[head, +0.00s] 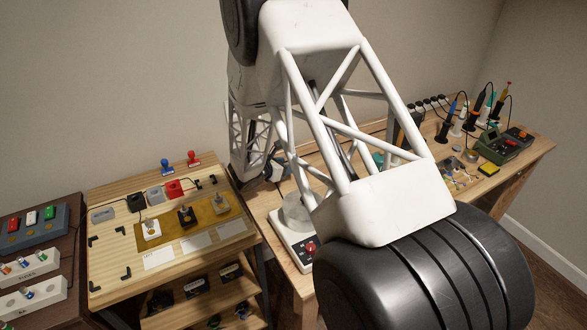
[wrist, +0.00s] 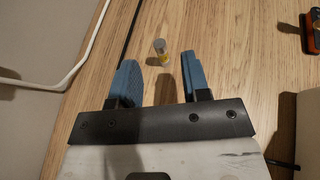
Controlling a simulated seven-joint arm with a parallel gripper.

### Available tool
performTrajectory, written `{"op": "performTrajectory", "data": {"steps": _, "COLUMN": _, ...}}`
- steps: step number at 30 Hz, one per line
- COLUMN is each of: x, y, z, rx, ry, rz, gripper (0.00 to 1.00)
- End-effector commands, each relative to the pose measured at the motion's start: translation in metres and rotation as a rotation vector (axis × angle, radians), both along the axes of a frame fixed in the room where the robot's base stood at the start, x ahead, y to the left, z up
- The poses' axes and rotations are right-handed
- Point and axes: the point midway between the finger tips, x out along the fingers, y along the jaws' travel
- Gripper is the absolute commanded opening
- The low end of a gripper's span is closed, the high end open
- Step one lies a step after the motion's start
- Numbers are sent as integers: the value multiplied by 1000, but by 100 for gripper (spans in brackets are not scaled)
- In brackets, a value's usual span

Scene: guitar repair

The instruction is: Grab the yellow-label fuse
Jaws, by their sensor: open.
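The yellow-label fuse (wrist: 161,50) is a small cylinder with a grey top and a yellow band. It stands on the wooden tabletop in the wrist view, with its shadow beside it. My gripper (wrist: 156,66) is open, its two blue fingers apart and nothing between their pads. The fuse shows just beyond the fingertips, roughly in line with the gap and a little nearer the right finger. I cannot tell the height of the fingers above the table. In the head view my arm hides the fuse and the gripper.
In the wrist view a white cable (wrist: 88,52) and a black cable run along the left, near the wall. An orange and black object (wrist: 312,33) sits at the upper right. In the head view, soldering tools (head: 470,115) and a green device (head: 497,148) stand on the right bench.

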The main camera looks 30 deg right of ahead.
Motion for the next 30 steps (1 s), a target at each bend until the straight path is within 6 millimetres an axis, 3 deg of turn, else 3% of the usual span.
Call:
{"op": "performTrajectory", "data": {"steps": 21, "x": 11, "y": -42, "z": -18, "rx": 1, "ry": 1, "rz": -1, "gripper": 43}}
{"op": "performTrajectory", "data": {"steps": 30, "x": 12, "y": -44, "z": -19, "rx": 1, "ry": 0, "rz": -1, "gripper": 43}}
